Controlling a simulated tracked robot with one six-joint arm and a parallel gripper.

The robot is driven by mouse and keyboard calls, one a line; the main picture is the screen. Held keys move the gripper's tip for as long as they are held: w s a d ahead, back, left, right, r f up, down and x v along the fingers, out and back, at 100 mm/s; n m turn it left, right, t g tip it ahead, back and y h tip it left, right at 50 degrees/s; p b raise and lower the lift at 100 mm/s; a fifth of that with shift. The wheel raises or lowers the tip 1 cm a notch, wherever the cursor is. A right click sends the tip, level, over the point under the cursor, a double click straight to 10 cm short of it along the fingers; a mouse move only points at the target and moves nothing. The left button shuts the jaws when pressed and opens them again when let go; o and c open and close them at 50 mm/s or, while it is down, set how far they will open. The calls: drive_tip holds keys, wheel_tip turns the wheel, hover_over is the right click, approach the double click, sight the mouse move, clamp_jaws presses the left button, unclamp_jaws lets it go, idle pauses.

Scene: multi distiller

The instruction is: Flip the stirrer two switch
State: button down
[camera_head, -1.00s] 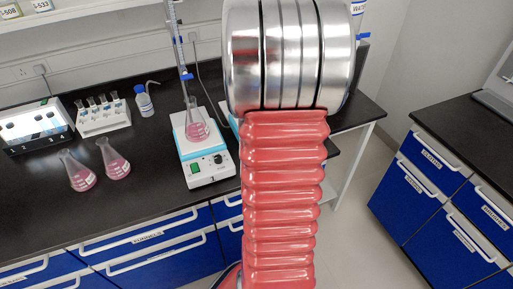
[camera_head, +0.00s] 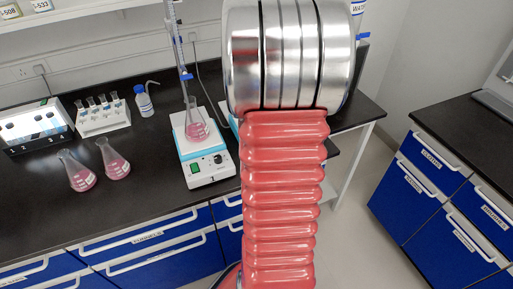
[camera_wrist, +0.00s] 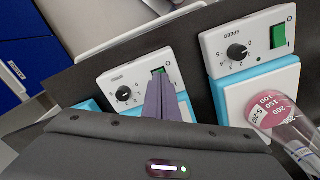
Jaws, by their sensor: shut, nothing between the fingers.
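In the wrist view a white and light-blue stirrer (camera_wrist: 138,82) with a black speed knob (camera_wrist: 124,94) stands at the left of a second one. Its green switch (camera_wrist: 158,72) is partly hidden behind my gripper (camera_wrist: 161,80). My gripper is shut and empty, its tips at or just in front of that switch; I cannot tell whether they touch it. In the head view this stirrer is mostly hidden behind my arm. The other stirrer (camera_head: 207,170) carries a flask of pink liquid (camera_head: 196,128), and its green switch (camera_wrist: 278,36) shows clear in the wrist view.
A burette stand (camera_head: 182,50) rises behind the flask. Two pink flasks (camera_head: 77,172) (camera_head: 113,160), a rack (camera_head: 103,115) and a wash bottle (camera_head: 144,102) stand to the left on the black bench (camera_head: 35,205).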

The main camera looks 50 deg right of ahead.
drive_tip(key=shift+f, duration=0.65)
idle(0.8)
wheel_tip(320, 180, up, 7)
idle(1.1)
idle(0.6)
drive_tip(key=shift+f, duration=0.2)
drive_tip(key=a, duration=0.2)
drive_tip(key=s+a+f+n, duration=0.1)
drive_tip(key=a+r+n+t, duration=0.2)
drive_tip(key=a+r+n, duration=0.1)
drive_tip(key=a, duration=0.8)
drive_tip(key=s+a+r+n+t, duration=0.1)
drive_tip(key=a+n, duration=0.3)
drive_tip(key=a, duration=0.7)
drive_tip(key=a+r+n+t, duration=0.2)
drive_tip(key=a+r+n, duration=0.2)
drive_tip(key=a, duration=0.8)
drive_tip(key=shift+s+r+t, duration=0.15)
drive_tip(key=shift+r+t, duration=0.15)
drive_tip(key=shift+r, duration=0.05)
